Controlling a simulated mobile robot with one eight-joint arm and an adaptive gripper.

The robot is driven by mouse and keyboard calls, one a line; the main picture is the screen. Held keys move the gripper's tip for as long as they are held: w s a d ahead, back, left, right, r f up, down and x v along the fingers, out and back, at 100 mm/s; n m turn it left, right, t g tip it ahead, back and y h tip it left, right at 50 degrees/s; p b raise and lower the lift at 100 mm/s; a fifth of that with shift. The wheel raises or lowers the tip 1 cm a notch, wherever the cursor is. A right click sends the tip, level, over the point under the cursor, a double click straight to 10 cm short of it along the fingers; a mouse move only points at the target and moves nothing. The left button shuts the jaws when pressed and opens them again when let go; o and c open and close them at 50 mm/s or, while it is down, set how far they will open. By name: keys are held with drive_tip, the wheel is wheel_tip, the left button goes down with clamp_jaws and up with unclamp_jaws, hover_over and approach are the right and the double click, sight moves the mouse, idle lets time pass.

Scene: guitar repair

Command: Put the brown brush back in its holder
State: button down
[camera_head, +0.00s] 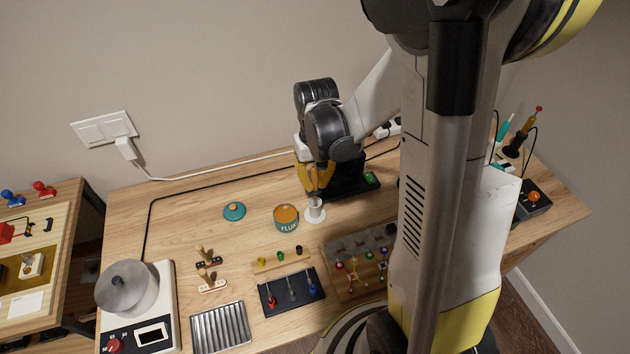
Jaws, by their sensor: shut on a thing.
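My gripper (319,190), with yellow fingers, points down over the back middle of the workbench. It is shut on what seems to be the brown brush, which is mostly hidden between the fingers. A small white holder (315,212) with a round base stands directly below the fingertips. I cannot tell whether the brush's lower end is inside the holder or just above it.
An open flux tin (287,218) stands just left of the holder, with a teal lid (234,211) farther left. A black device (350,182) sits close behind on the right. Small tool racks (291,293) fill the front. Bare wood lies at the back left.

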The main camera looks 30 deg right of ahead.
sight(316, 191)
drive_tip(key=shift+s+f+b, duration=0.2)
drive_tip(key=shift+f+b, duration=0.3)
drive_tip(key=shift+f, duration=0.05)
drive_tip(key=shift+s+f+b, duration=0.15)
drive_tip(key=shift+f+b, duration=0.3)
drive_tip(key=shift+f, duration=0.05)
drive_tip(key=shift+f, duration=0.15)
drive_tip(key=shift+w+f+b, duration=0.15)
drive_tip(key=shift+f+b, duration=0.25)
drive_tip(key=shift+b, duration=0.25)
drive_tip(key=shift+w+f+b, duration=0.1)
drive_tip(key=shift+f+b, duration=0.7)
drive_tip(key=shift+f, duration=0.05)
